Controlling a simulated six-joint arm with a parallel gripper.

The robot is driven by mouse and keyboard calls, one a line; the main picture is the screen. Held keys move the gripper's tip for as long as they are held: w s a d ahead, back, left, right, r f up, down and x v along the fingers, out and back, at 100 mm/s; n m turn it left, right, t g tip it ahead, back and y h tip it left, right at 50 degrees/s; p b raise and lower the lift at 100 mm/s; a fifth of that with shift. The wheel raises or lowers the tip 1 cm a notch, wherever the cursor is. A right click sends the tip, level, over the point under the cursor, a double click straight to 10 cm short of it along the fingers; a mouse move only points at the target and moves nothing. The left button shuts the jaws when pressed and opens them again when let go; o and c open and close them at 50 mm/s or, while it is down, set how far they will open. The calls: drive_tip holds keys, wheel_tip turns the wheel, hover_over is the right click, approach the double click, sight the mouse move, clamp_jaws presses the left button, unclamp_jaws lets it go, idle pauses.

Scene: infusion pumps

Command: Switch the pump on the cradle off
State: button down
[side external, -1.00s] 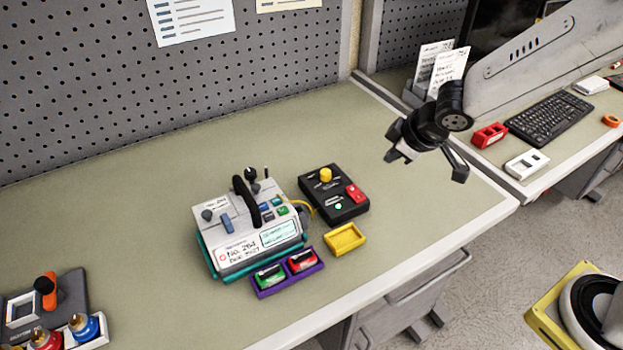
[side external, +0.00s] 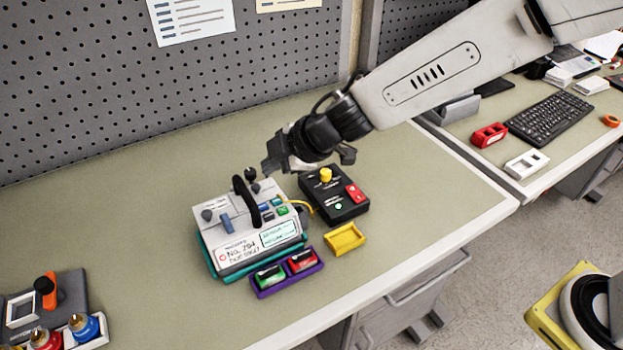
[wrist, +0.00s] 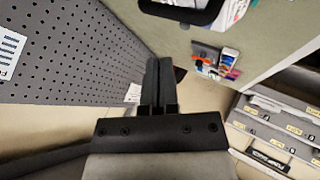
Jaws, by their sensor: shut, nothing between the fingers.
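A black box (side external: 338,208) with a yellow knob and red switch stands right of the pump, joined by a yellow cable. A yellow tray (side external: 345,237) and a purple tray (side external: 262,293) with green and red pieces lie in front.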

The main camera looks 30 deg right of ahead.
sight(273, 216)
drive_tip(key=shift+s+a+n, duration=0.1)
drive_tip(key=shift+a+n, duration=0.2)
drive_tip(key=shift+a, duration=0.2)
drive_tip(key=shift+f, duration=0.5)
drive_tip(key=shift+f, duration=3.9)
drive_tip(key=shift+f, duration=0.95)
idle(1.0)
drive_tip(key=shift+r, duration=0.95)
